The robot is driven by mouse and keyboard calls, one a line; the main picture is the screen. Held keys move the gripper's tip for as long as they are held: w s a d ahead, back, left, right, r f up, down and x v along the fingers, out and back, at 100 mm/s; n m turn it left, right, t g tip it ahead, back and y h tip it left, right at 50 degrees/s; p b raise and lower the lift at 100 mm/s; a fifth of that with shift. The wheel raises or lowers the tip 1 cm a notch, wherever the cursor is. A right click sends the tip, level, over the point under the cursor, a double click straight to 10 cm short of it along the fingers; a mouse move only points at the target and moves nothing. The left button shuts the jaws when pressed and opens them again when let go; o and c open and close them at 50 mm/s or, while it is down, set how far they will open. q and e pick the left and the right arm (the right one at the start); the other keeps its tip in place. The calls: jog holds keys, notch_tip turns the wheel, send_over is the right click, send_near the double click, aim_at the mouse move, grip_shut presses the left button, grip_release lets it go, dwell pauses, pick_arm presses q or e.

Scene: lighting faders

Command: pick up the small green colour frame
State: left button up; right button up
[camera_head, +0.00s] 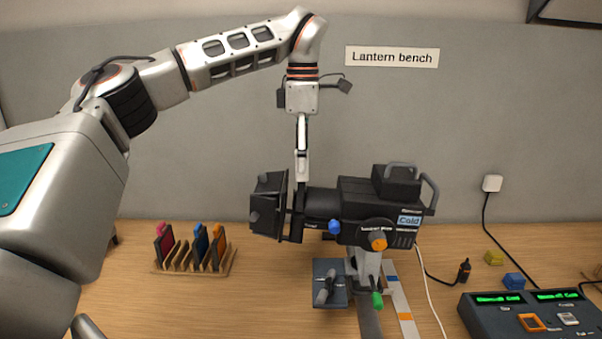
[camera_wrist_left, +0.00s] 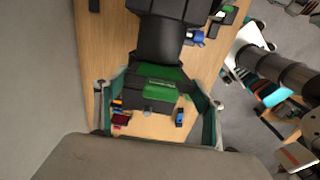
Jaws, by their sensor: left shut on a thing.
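The small green colour frame shows in the left wrist view (camera_wrist_left: 162,88) as a green piece with a pale label, between the fingers of my left gripper (camera_wrist_left: 158,104). The gripper is shut on it. In the head view my left gripper (camera_head: 301,176) points straight down at the front of the black lantern (camera_head: 375,208), just behind its barn doors (camera_head: 268,205). There the green frame cannot be made out. I cannot tell whether it is still inside the lantern's slot.
A wooden rack (camera_head: 228,266) with pink, blue and orange-topped frames stands on the bench at left. A fader desk (camera_head: 490,320) is at lower right. A blue block (camera_head: 514,281), a yellow block (camera_head: 494,257) and a small dark bottle (camera_head: 464,271) lie nearby. A white cable hangs beside the lantern.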

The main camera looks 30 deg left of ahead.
pick_arm(q)
jog(key=s+d+b, duration=0.3)
jog(key=s+d, duration=0.3)
jog(key=s, duration=0.5)
jog(key=shift+s+d, duration=0.15)
jog(key=shift+d, duration=0.25)
pick_arm(e)
jog(key=shift+w+a+f+y, duration=0.1)
jog(key=shift+w+a+y, duration=0.15)
jog(key=shift+a, duration=0.35)
jog(key=shift+w+a+y, duration=0.15)
jog(key=shift+w+a, duration=0.2)
jog(key=shift+a, duration=0.2)
pick_arm(q)
jog(key=shift+f, duration=0.1)
pick_arm(e)
jog(key=shift+f, duration=0.1)
jog(key=shift+s, duration=0.1)
